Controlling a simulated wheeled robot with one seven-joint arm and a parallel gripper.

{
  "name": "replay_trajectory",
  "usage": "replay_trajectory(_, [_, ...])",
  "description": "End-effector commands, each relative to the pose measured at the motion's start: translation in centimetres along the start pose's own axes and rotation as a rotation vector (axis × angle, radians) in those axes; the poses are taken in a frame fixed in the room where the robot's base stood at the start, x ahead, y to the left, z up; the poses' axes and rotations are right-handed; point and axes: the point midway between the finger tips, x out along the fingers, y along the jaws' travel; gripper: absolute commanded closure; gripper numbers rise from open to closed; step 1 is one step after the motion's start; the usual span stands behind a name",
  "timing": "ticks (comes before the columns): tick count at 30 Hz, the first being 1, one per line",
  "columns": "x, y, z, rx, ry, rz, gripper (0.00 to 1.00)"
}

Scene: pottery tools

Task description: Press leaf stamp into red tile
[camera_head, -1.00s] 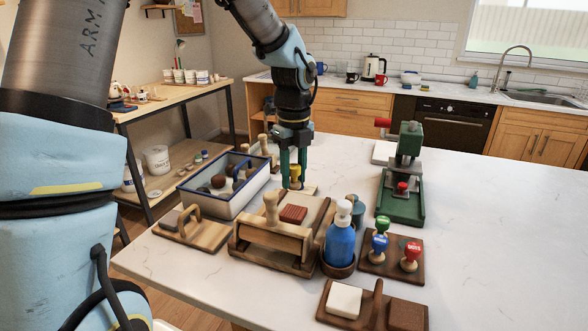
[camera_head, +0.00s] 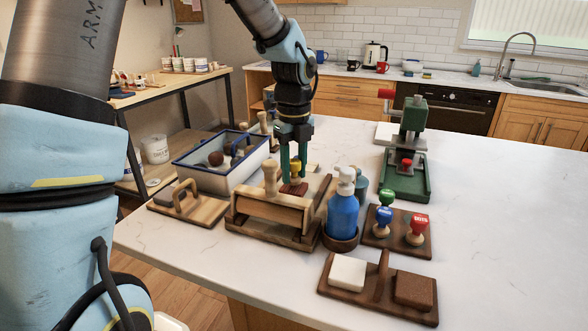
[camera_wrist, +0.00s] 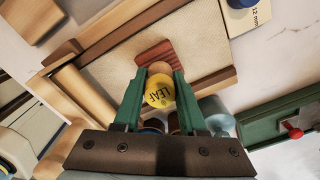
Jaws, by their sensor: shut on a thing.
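My gripper (camera_head: 294,172) is shut on the leaf stamp (camera_head: 295,166), which has a yellow round top marked LEAF in the wrist view (camera_wrist: 159,92). The stamp stands roughly upright between the green fingers. The red tile (camera_head: 293,190) lies directly below it on the wooden board, partly hidden by the roller frame and fingers. In the wrist view the ridged red tile (camera_wrist: 155,53) shows just beyond the stamp. The stamp's lower face is hidden, so I cannot tell whether it touches the tile.
A wooden roller frame (camera_head: 270,213) stands just in front. A blue bottle (camera_head: 342,214) is close on the right, beside a rack holding several stamps (camera_head: 416,245). A blue-rimmed bin (camera_head: 195,178) is left. A green press (camera_head: 405,185) stands right. The counter's right side is clear.

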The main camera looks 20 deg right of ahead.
Motion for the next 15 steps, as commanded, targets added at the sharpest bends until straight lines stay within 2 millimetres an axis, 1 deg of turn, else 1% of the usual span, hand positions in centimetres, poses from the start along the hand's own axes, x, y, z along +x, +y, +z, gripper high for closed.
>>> replay_trajectory(15, [0.38,0.01,0.01,0.000,0.000,0.000,1.00])
